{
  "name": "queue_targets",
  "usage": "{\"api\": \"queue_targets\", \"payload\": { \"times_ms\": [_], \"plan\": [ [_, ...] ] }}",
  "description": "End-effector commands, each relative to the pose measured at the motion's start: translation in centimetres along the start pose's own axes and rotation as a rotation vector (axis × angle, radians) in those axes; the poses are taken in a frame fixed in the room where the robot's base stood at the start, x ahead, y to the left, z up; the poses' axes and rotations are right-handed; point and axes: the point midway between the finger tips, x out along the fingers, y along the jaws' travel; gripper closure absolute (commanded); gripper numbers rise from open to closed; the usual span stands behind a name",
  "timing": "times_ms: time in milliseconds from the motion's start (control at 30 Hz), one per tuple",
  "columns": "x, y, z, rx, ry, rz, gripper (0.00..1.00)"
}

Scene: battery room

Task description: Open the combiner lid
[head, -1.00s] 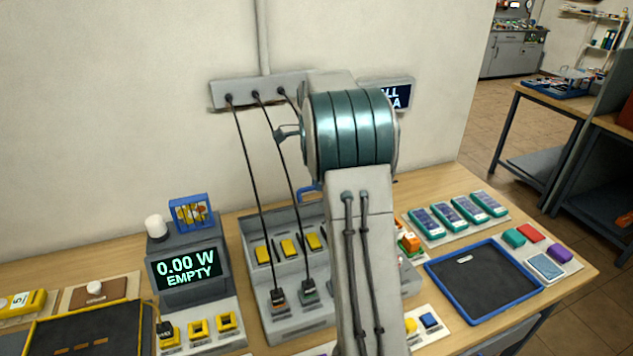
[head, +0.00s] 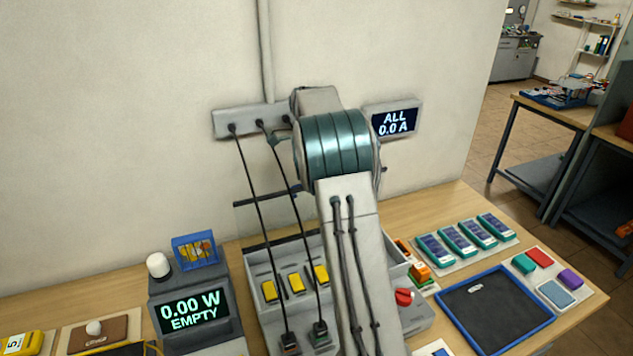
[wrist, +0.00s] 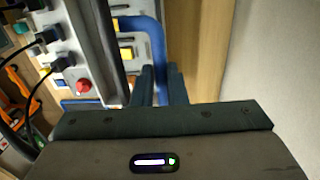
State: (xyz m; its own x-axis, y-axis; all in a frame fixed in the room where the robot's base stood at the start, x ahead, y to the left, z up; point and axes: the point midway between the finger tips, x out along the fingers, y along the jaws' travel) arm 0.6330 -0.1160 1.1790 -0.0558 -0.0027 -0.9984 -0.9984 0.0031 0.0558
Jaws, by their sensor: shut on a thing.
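The combiner (head: 254,262) is a grey box with several yellow switches (head: 296,283) and black cables plugged in at its front. A clear lid with dark edges (head: 262,219) stands raised at its back, in front of the wall; my arm covers its right part. In the wrist view a blue handle (wrist: 156,45) runs down between the fingers of my gripper (wrist: 160,83), which is shut on it. The gripper and handle are hidden behind my arm in the head view. A red knob (head: 404,297) is on the combiner's right side.
A meter reading 0.00 W EMPTY (head: 190,312) stands at left. A wall display reads ALL 0.0 A (head: 394,121). Cables hang from a wall socket strip (head: 232,122). A blue-rimmed tray (head: 446,296) and several teal battery packs (head: 460,241) are at right.

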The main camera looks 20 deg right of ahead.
Motion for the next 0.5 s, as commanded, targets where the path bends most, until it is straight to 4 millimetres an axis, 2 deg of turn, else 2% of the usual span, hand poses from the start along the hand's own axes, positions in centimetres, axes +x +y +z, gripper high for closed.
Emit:
{"api": "queue_targets", "payload": {
  "times_ms": [33,200,500],
  "plan": [
    [0.9,-0.6,0.2,-0.004,-0.004,0.016,1.0],
    [1.1,-2.6,0.2,-0.004,-0.006,0.015,1.0],
    [1.5,-4.4,0.1,-0.001,-0.007,0.019,1.0]
  ]
}}
